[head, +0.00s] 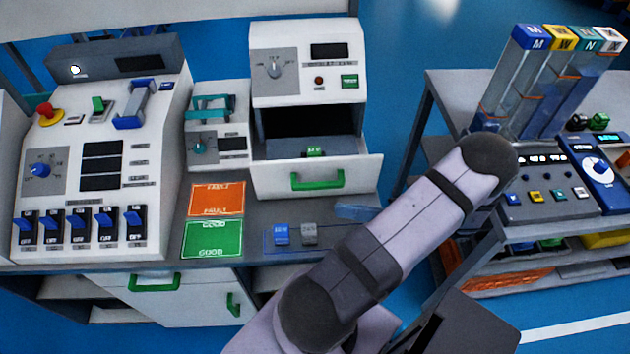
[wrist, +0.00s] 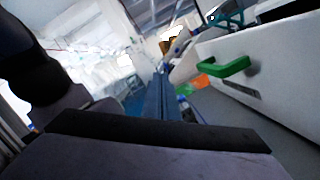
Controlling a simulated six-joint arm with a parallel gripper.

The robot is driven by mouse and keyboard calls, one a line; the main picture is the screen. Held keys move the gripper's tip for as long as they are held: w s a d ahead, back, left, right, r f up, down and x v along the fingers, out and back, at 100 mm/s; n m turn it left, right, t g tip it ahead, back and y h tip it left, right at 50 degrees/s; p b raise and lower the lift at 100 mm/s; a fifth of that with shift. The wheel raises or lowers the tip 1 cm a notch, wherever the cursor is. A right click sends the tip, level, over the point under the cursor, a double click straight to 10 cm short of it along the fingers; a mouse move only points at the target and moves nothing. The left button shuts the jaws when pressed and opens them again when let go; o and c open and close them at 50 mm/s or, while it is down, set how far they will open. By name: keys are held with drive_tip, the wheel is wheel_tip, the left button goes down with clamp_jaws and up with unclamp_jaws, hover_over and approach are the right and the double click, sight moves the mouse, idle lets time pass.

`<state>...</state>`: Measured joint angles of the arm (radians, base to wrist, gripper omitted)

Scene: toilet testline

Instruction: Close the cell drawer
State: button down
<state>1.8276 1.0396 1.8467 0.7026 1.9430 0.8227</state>
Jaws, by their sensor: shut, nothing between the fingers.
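The cell drawer (head: 268,178) stands pulled out of the white unit in the head view, with a green handle (head: 317,181) on its front. A small green item (head: 315,152) sits inside it. The drawer front (wrist: 285,70) and handle (wrist: 222,67) also show at the right of the wrist view. My gripper (head: 345,211) is low in front of the drawer, right of the handle, largely hidden behind my arm in the head view. Its blue fingers (wrist: 160,98) are shut and empty in the wrist view. They appear apart from the handle.
The white unit (head: 305,38) rises behind the drawer. An orange card (head: 216,199) and a green card (head: 212,240) lie left of it. Two small blocks, one blue (head: 281,233), lie in front. A switch console (head: 100,150) stands left; a cart (head: 480,90) stands right.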

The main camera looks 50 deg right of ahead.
drive_tip(key=w+d+f+m+h, duration=0.1)
drive_tip(key=d+m, duration=0.1)
drive_tip(key=m, duration=0.1)
drive_tip(key=w+d+f+m+h, duration=0.1)
drive_tip(key=d+f+m, duration=0.1)
drive_tip(key=m, duration=0.1)
drive_tip(key=w+d+f+m+h, duration=0.1)
drive_tip(key=d+m, duration=0.2)
drive_tip(key=shift+f+m, duration=0.2)
drive_tip(key=shift+m, duration=0.1)
drive_tip(key=shift+w+d+f+m+p, duration=0.25)
drive_tip(key=shift+d+m+p, duration=0.2)
drive_tip(key=shift+m+p, duration=0.5)
drive_tip(key=shift+d+f+p, duration=0.1)
drive_tip(key=shift+f+p, duration=0.3)
drive_tip(key=p+x, duration=0.4)
drive_tip(key=x, duration=0.4)
drive_tip(key=shift+w+a, duration=0.2)
drive_tip(key=shift+w, duration=0.1)
drive_tip(key=shift+w+a+f, duration=0.15)
drive_tip(key=shift+w+a, duration=0.2)
drive_tip(key=shift+w, duration=0.25)
